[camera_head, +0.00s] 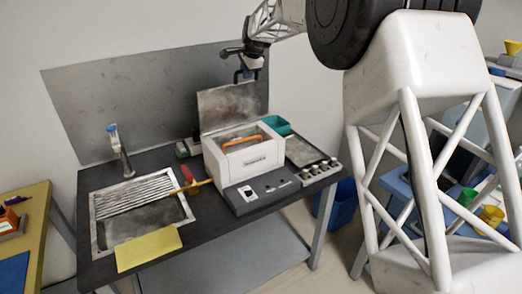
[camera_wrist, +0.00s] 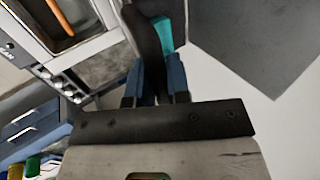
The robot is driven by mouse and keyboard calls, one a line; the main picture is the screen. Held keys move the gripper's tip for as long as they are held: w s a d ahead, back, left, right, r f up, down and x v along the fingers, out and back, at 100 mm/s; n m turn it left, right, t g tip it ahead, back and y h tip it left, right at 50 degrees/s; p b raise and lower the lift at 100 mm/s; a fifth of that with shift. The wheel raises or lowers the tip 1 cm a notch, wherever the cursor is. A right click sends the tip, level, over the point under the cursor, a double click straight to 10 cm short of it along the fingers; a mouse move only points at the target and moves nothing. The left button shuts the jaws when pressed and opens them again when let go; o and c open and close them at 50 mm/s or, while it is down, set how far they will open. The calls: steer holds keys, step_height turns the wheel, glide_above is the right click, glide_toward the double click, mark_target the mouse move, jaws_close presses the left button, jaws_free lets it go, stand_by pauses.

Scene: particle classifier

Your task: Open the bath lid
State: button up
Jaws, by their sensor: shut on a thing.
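The bath (camera_head: 250,155) is a white box on the dark bench, with an orange bar (camera_head: 240,143) inside its open top. Its grey, stained lid (camera_head: 228,106) stands raised at the back of the box, close to upright. My gripper (camera_head: 246,78) is at the lid's top edge, toward its right side. In the wrist view my gripper (camera_wrist: 155,88) has its blue fingers on either side of the dark lid edge (camera_wrist: 148,40) and is shut on it. The bath's open top (camera_wrist: 88,32) shows at the upper left there.
A teal tray (camera_head: 276,125) lies behind the bath on the right. A sink (camera_head: 137,228) with a faucet (camera_head: 121,150), a yellow cloth (camera_head: 148,249) and a red-and-yellow tool (camera_head: 187,178) are to the left. A grey panel (camera_head: 150,95) stands behind the bench. Several knobs (camera_head: 315,170) are at the front right.

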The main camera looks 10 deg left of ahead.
steer(key=shift+w+a, duration=1.2)
steer(key=o, duration=0.7)
steer(key=shift+r, duration=0.15)
steer(key=shift+v, duration=3.4)
steer(key=shift+s+d, duration=0.15)
steer(key=shift+d, duration=0.1)
